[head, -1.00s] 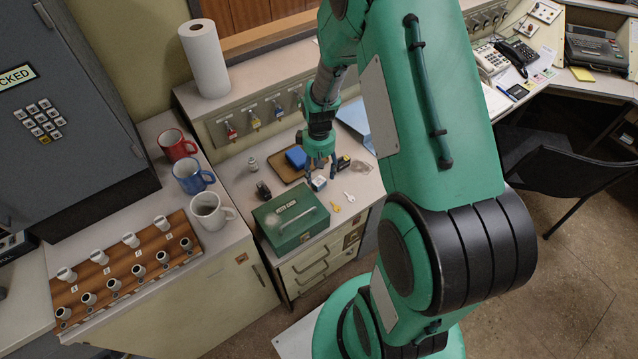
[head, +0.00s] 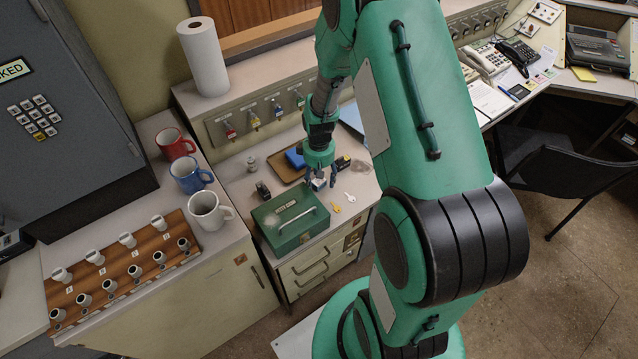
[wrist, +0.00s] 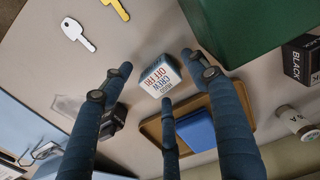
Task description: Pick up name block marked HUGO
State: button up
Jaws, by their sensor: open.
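A small block (wrist: 158,76) with a white label and dark edges lies on the worktop. Its label shows upside down in the wrist view, with HUGO, CREW and OFF FRI on it, the HUGO line small. In the head view the block (head: 318,184) is partly hidden by my fingers. My gripper (wrist: 160,75) is open, its three dark blue fingers spread around the block. I see no clear contact. In the head view my gripper (head: 319,180) points down over the block, behind the green cash box.
The green cash box (head: 291,222) stands close by in front. A brown tray (head: 279,168) with a blue item (head: 295,158) lies behind. A yellow key (wrist: 117,8) and a silver key (wrist: 77,34) lie near. A black box (head: 262,190) stands left.

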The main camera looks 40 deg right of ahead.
aim_at(319, 180)
jog(key=shift+c, duration=0.6)
jog(key=c, duration=1.1)
jog(key=shift+r, duration=0.15)
notch_tip(319, 180, up, 10)
jog(key=shift+f+p, duration=0.15)
jog(key=shift+p, duration=1.1)
